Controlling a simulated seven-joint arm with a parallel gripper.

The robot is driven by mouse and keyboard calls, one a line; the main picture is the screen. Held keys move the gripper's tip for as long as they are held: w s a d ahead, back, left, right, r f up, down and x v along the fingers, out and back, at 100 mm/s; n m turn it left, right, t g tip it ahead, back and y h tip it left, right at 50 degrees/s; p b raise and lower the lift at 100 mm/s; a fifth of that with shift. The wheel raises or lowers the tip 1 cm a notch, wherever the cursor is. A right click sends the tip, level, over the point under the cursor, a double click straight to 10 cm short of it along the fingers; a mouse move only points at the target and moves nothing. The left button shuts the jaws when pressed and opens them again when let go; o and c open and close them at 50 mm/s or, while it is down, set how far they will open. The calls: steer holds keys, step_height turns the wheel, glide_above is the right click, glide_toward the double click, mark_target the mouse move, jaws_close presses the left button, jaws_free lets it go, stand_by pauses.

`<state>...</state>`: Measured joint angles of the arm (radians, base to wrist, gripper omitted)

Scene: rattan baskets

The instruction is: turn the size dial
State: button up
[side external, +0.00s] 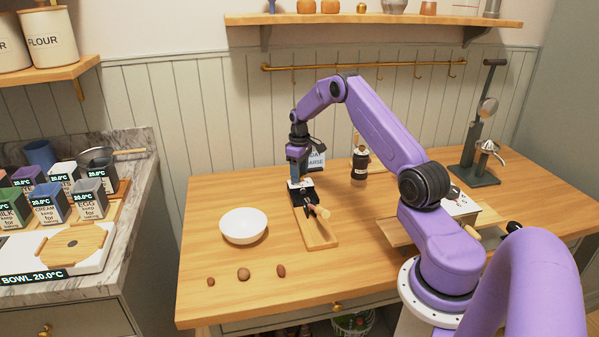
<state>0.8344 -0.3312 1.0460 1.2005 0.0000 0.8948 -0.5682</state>
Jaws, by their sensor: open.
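My gripper (300,183) points down over a small black device with a wooden handle (317,211), which lies on a narrow wooden board (322,236) near the middle of the table. The fingers are small here and partly merge with the device; they are open, and I cannot tell whether they touch it. I cannot make out a size dial; the gripper covers the upper part of the device. Behind the gripper stands a card (317,159), partly hidden, with lettering that reads in part "DAY" and "ARSE".
A white bowl (243,226) stands left of the board. Three brown nut-like pieces, one of them a nut (243,274), lie in front. A black-and-clear jar (360,165) stands behind right, and a dark stand (476,165) farther right.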

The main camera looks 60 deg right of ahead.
jaws_close()
steer(key=shift+m, duration=0.4)
steer(key=m, duration=0.5)
steer(key=shift+m, duration=0.3)
steer(key=m, duration=0.5)
steer(key=shift+m, duration=0.3)
jaws_free()
